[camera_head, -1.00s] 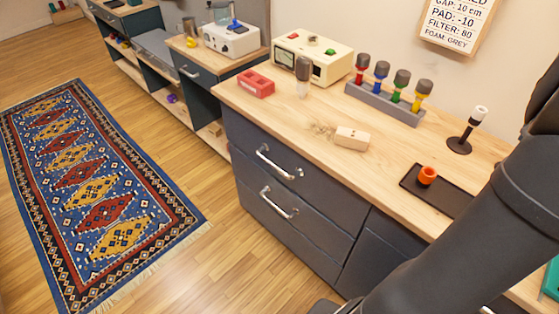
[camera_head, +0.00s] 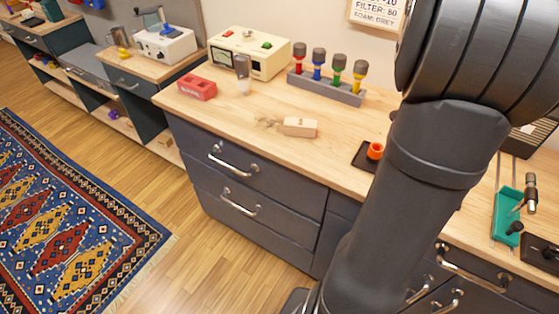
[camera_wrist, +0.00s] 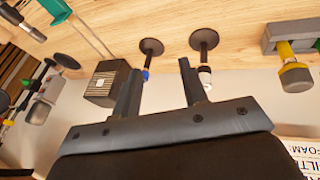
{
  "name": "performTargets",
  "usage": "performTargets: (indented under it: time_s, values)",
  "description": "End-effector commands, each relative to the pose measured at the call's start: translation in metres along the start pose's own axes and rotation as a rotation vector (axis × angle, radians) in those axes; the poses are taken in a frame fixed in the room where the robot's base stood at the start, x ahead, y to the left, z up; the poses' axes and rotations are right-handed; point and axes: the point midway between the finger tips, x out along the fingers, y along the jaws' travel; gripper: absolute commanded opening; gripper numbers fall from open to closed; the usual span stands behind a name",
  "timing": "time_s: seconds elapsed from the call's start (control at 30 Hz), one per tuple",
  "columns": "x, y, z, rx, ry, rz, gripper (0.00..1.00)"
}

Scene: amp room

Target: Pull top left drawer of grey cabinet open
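The grey-blue cabinet stands under the wooden counter in the head view. Its top left drawer (camera_head: 275,178) looks shut, its front in line with the cabinet face. A silver bar handle (camera_head: 234,163) crosses that front. A second drawer (camera_head: 243,221) with a similar handle sits below it and also looks shut. My gripper (camera_wrist: 158,72) shows only in the wrist view, with its two dark fingers apart and nothing between them. The wrist view looks over the countertop, and no drawer shows there. In the head view my arm covers part of the cabinet on the right.
A teal tray (camera_head: 508,215) lies at right. The floor before the drawers is clear.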

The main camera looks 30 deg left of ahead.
Motion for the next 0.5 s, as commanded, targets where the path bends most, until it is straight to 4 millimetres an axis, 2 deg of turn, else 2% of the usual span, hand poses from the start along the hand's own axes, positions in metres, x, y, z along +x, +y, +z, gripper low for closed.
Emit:
performTargets:
  time_s: [0.03,0.1,0.5]
  values:
    - [-0.006,-0.024,0.008,-0.067,0.012,0.017,0.40]
    - [-0.013,-0.049,0.017,-0.148,0.033,0.048,0.40]
    - [-0.067,-0.175,0.084,-0.596,0.238,0.212,0.40]
